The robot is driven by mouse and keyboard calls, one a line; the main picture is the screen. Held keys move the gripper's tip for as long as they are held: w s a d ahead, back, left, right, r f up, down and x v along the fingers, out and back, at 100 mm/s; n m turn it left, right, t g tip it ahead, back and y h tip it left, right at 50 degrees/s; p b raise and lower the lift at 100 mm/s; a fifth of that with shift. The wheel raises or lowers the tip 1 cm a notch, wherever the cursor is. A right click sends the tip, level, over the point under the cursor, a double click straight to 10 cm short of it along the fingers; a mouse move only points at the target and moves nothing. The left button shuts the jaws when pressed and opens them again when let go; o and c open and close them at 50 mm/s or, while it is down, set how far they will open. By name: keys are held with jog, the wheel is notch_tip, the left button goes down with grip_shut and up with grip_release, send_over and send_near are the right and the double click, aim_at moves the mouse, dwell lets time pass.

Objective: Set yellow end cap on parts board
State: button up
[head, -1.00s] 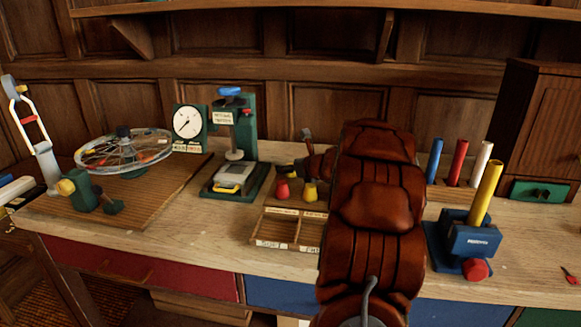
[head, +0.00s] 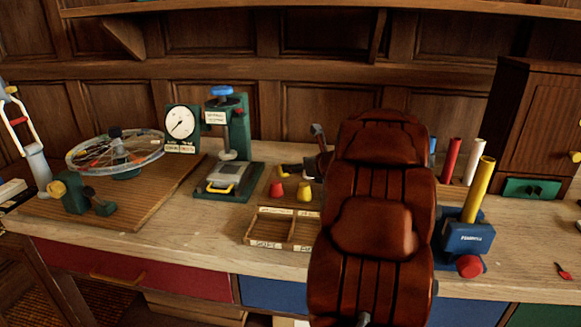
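The yellow end cap (head: 304,191) stands on a small brown board (head: 263,197), apparently the parts board, behind the divided wooden tray. A red end cap (head: 276,190) stands to its left on the same board. The fingers are too small and covered to tell open from shut, and I see nothing held.
A divided wooden tray (head: 270,227) lies in front of the caps. A green press (head: 239,140) and dial gauge (head: 181,124) stand left, beside a spoked wheel (head: 115,153).

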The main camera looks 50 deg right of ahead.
jog(key=shift+v, duration=2.15)
jog(key=shift+r, duration=0.1)
